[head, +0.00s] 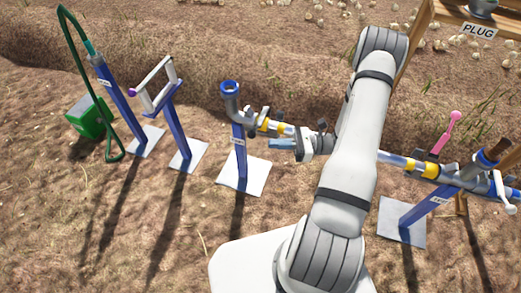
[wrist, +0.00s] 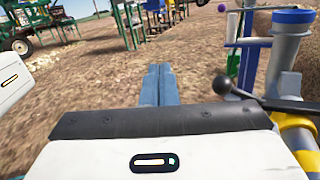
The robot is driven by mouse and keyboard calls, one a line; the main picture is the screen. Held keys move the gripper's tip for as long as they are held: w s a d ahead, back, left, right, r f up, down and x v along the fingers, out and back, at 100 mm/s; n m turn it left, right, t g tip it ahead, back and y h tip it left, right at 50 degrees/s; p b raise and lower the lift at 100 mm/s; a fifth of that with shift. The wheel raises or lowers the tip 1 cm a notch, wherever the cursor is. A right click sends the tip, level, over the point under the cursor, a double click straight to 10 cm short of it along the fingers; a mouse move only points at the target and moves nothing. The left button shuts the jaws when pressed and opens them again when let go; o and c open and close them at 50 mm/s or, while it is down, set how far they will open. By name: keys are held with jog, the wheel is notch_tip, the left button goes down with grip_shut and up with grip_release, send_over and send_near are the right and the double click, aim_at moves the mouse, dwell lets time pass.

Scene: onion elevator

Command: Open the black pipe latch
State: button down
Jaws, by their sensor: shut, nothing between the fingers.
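The black pipe latch is a dark lever (wrist: 275,103) with a round ball end (wrist: 222,85). In the wrist view it reaches left from the pipe, just right of my fingers. In the head view, a small dark part (head: 263,112) shows above the pipe; I cannot tell whether it is the latch. The pipe has yellow bands (head: 264,126) and joins a blue-topped elbow (head: 230,90). My gripper (head: 272,145) points left, just below the pipe in the head view. Its blue-grey fingers (wrist: 158,72) are together and empty, apart from the lever. My arm hides part of the pipe.
A blue post (head: 239,160) on a pale plate carries the elbow.

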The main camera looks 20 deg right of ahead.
jog(key=d+f+m+t+h+b, duration=0.2)
jog(key=d+f+m+t+b, duration=0.2)
jog(key=f+m+t, duration=0.5)
notch_tip(320, 180, down, 7)
jog(key=shift+s+d+r+t+h, duration=0.15)
jog(key=shift+s+d+t+h, duration=0.2)
jog(key=shift+t, duration=0.15)
jog(key=d+r+b+x, duration=0.1)
jog(key=r+x, duration=0.1)
jog(key=x, duration=1)
jog(key=shift+w+a+r, duration=0.2)
jog(key=shift+w+r, duration=0.15)
jog(key=shift+r, duration=0.05)
jog(key=shift+d+r, duration=0.1)
